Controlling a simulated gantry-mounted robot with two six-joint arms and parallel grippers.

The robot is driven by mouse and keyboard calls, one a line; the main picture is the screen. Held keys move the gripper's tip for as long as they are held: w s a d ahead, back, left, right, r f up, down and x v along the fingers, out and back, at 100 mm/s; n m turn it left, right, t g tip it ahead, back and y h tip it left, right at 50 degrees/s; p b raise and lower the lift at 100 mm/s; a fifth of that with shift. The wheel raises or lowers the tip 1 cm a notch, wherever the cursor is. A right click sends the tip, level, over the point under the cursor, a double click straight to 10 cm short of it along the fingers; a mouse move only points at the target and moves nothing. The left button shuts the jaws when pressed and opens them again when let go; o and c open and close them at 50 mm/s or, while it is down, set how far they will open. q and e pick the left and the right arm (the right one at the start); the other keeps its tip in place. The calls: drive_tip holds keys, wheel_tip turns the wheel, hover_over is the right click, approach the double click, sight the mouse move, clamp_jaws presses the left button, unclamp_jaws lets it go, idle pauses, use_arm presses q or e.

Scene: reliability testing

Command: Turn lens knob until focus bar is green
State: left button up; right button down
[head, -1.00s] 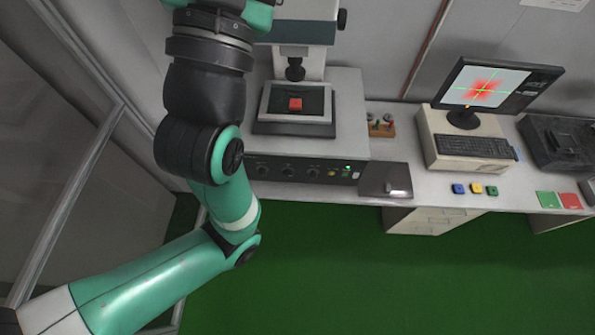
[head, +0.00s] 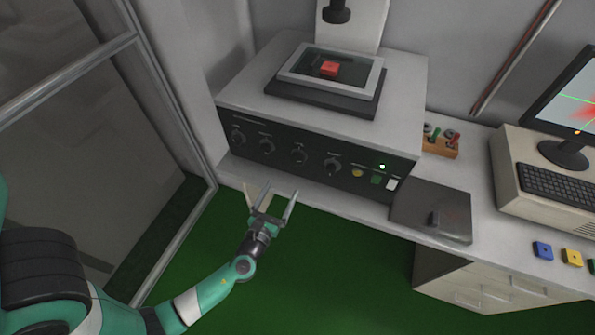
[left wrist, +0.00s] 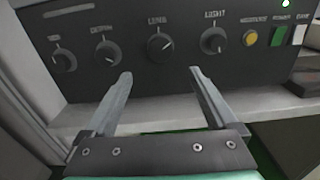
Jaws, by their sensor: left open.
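The black lens knob (head: 299,155) is third from the left on the dark front panel of the microscope base. In the left wrist view the lens knob (left wrist: 159,45) sits under a label that seems to read LENS, with a light pointer mark. My left gripper (head: 279,190) is open and empty, in front of the panel and below the knobs. In the left wrist view its fingers (left wrist: 160,74) point at the panel, with the lens knob beyond the gap, not between them. The monitor screen (head: 572,100) is cut off; a red blur and green line show, but no focus bar is discernible.
Other knobs flank it, including the light knob (head: 332,167) on its right. A yellow button (head: 358,173) and a green one (head: 376,180) lie further right. A red sample (head: 329,69) sits on the stage. The bench's front ledge (head: 330,203) runs below the panel.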

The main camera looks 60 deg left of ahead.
sight(296, 162)
use_arm(q)
drive_tip(key=b+x, duration=0.1)
drive_tip(key=x, duration=1)
drive_tip(key=shift+w+a+r, duration=0.15)
drive_tip(key=shift+w+a, duration=0.05)
drive_tip(key=shift+w, duration=0.1)
drive_tip(key=c, duration=1.4)
drive_tip(key=shift+o, duration=0.2)
